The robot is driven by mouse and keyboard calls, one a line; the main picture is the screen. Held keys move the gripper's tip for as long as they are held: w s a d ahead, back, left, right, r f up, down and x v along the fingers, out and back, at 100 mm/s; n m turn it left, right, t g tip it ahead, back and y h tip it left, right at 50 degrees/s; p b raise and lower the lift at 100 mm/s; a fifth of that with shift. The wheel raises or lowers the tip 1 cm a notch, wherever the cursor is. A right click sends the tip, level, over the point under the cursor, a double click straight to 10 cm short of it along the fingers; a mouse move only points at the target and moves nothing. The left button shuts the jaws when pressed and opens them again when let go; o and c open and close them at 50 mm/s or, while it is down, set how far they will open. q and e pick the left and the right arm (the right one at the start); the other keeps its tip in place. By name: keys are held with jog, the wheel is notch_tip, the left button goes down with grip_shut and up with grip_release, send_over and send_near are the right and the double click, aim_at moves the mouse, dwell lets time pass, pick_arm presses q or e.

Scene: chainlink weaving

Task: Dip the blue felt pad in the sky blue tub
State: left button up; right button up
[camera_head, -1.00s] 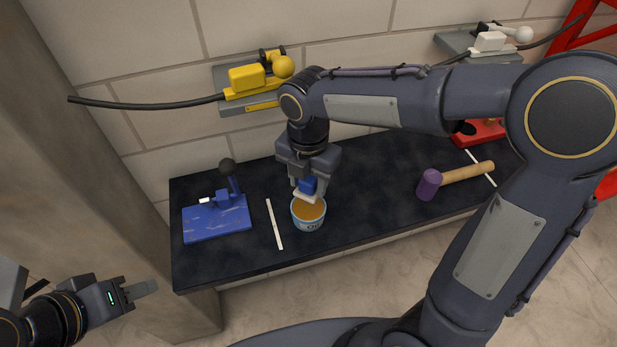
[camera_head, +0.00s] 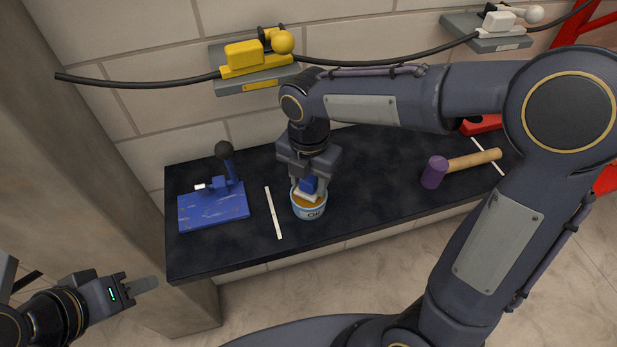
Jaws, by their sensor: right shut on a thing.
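The blue felt pad (camera_head: 308,185) has a blue top and a pale underside. My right gripper (camera_head: 308,184) is shut on its blue part and holds it pointing down at the mouth of the sky blue tub. The sky blue tub (camera_head: 309,212) stands upright on the dark bench and holds something orange-brown. The pad's pale lower part is at or just inside the tub's rim; I cannot tell whether it touches the contents. My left gripper (camera_head: 142,286) is off the bench at the lower left; its fingers look close together, and their gap does not show clearly.
A blue clamp fixture (camera_head: 215,208) and a white strip (camera_head: 273,213) lie left of the tub. A purple-headed mallet (camera_head: 434,172) lies to the right. Yellow (camera_head: 250,58) and white (camera_head: 496,24) devices with a cable are on the wall. The bench (camera_head: 370,180) is clear between tub and mallet.

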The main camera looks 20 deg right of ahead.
jog(key=shift+f+b, duration=0.3)
jog(key=shift+f, duration=0.2)
dwell(0.5)
jog(key=shift+f, duration=0.1)
dwell(1.0)
notch_tip(320, 180, up, 7)
jog(key=p, duration=0.6)
jog(key=shift+p, duration=0.35)
